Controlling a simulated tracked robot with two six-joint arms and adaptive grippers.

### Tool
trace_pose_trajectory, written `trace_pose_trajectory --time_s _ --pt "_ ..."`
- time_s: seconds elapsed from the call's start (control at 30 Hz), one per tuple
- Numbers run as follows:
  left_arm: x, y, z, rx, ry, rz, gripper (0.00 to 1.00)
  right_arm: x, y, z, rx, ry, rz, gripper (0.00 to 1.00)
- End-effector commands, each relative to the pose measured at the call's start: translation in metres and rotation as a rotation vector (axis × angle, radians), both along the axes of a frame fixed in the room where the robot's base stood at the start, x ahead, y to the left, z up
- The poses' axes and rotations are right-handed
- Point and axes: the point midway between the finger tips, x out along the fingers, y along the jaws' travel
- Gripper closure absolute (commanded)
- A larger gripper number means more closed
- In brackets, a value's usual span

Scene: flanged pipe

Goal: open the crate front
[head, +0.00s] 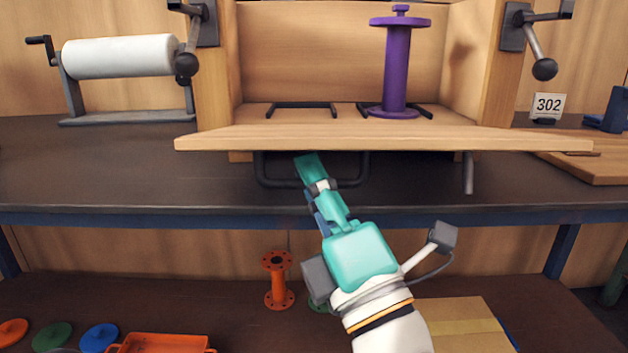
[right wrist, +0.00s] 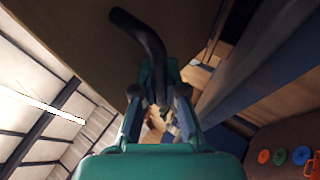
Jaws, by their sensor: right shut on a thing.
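The crate front (head: 380,137) is a pale wooden panel, folded down and roughly level, jutting out towards me over the bench edge. A dark bar handle (head: 262,172) hangs below it. My right gripper (head: 312,172) reaches up from below and is shut on this handle. In the right wrist view the dark curved handle (right wrist: 146,38) runs between the fingers (right wrist: 157,105), beside the panel's brown face (right wrist: 75,30). Inside the open crate (head: 493,75), a purple flanged pipe (head: 396,65) stands upright. My left gripper is not in view.
Lever latches with ball ends (head: 187,64) (head: 544,68) sit on both crate sides. An orange flanged pipe (head: 278,280) stands on the lower shelf near my right arm.

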Motion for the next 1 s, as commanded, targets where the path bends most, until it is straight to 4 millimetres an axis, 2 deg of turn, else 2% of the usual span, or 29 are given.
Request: trace_pose_trajectory --time_s 0.37,0.4,0.57,0.87,1.0 --pt "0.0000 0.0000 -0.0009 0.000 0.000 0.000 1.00 -0.0021 0.0002 0.0011 -0.001 -0.008 0.002 1.00" --pt "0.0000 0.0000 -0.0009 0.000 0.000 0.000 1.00 -0.0021 0.0002 0.0012 -0.001 -0.008 0.002 0.88" --pt "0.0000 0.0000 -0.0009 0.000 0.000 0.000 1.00 -0.0018 0.0000 0.0011 0.000 -0.007 0.001 0.63" --pt "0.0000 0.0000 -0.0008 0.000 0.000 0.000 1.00 -0.0013 -0.0008 0.0007 0.001 -0.005 0.000 0.63" --pt "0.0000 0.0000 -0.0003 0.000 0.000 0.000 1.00 -0.0070 -0.0038 -0.0033 0.001 -0.005 0.000 0.63"
